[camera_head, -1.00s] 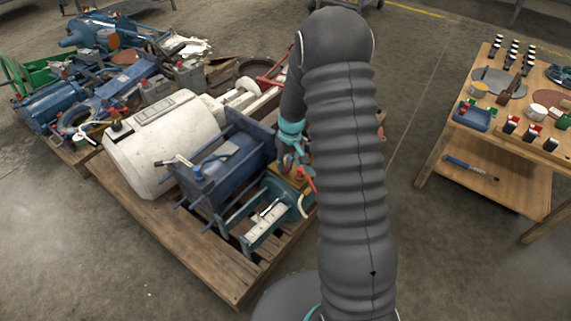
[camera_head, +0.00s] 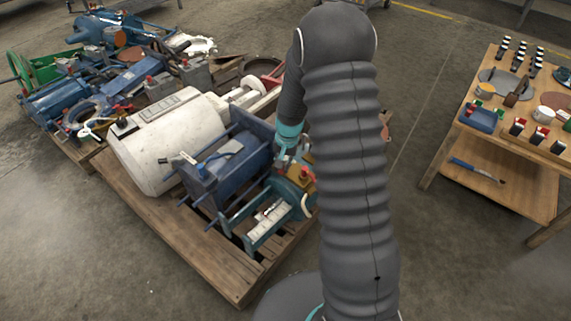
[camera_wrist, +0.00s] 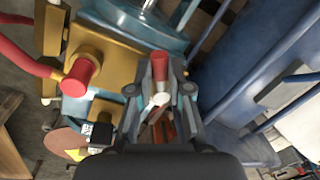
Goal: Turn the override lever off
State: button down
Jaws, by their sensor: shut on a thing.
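In the wrist view my gripper (camera_wrist: 160,92) has its two fingers closed around a short lever with a red cylindrical tip (camera_wrist: 159,66) and a whitish lower part. This seems to be the override lever; no label is readable. Left of it, a brass-yellow valve block (camera_wrist: 110,68) carries a round red knob (camera_wrist: 80,76) and a curved red handle (camera_wrist: 28,56). In the head view my gripper (camera_head: 289,155) reaches down beside the yellow block (camera_head: 299,184) on the blue machine; my arm hides part of it.
The blue machine frame (camera_head: 228,165) and a white tank (camera_head: 166,140) stand on a wooden pallet (camera_head: 215,255). Blue plates (camera_wrist: 240,75) stand close right of my gripper. A wooden workbench (camera_head: 455,133) with small parts is at the right. Concrete floor between is clear.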

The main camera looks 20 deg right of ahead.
jog(key=m, duration=0.2)
jog(key=a+m+p, duration=0.1)
jog(key=m, duration=0.1)
jog(key=shift+w+a+r, duration=0.1)
jog(key=shift+w, duration=0.25)
jog(key=shift+w+a+m+t, duration=0.1)
jog(key=shift+w+m+t, duration=0.05)
jog(key=shift+m, duration=0.5)
jog(key=shift+w+a+m+t, duration=0.1)
jog(key=shift+w+m+t, duration=0.05)
jog(key=shift+m, duration=0.5)
jog(key=c, duration=1.1)
grip_release()
jog(key=shift+h, duration=0.3)
notch_tip(320, 180, up, 12)
jog(key=s, duration=0.1)
jog(key=shift+d, duration=0.3)
